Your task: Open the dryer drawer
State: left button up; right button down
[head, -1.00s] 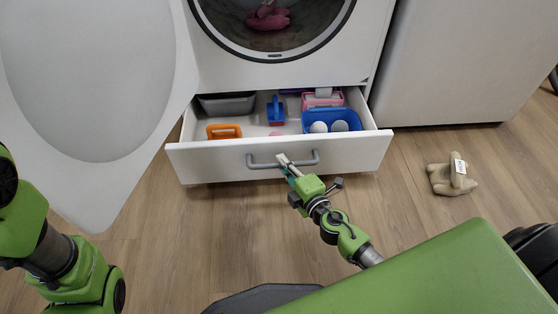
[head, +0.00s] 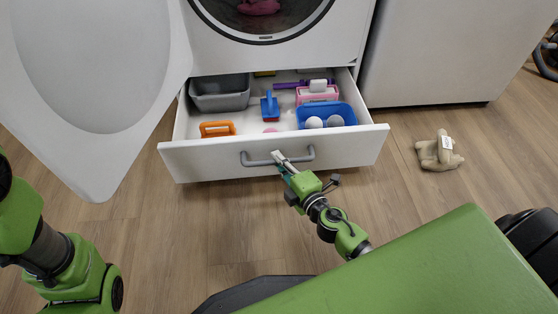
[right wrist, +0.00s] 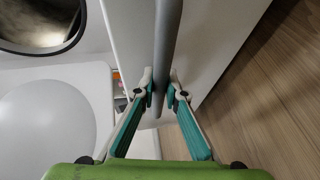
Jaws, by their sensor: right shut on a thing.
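The white dryer drawer (head: 340,155) is pulled well out below the dryer (head: 362,30) in the head view. Its grey bar handle (head: 247,161) runs across the front panel. My right gripper (head: 277,157) is shut on the handle near its middle. In the right wrist view, the handle (right wrist: 168,40) passes between the two fingertips of this gripper (right wrist: 160,88). My left arm shows at the left edge of the head view, but its gripper is out of the picture.
The drawer holds a grey bin (head: 220,95), a blue basket (head: 322,112) with balls, an orange-handled item (head: 217,129) and brushes. The open round dryer door (head: 90,80) hangs at the left. A beige plush toy (head: 437,153) lies on the floor at the right.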

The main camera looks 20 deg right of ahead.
jog(key=c, duration=2)
grip_release()
jog(key=shift+c, duration=0.2)
jog(key=shift+r, duration=0.1)
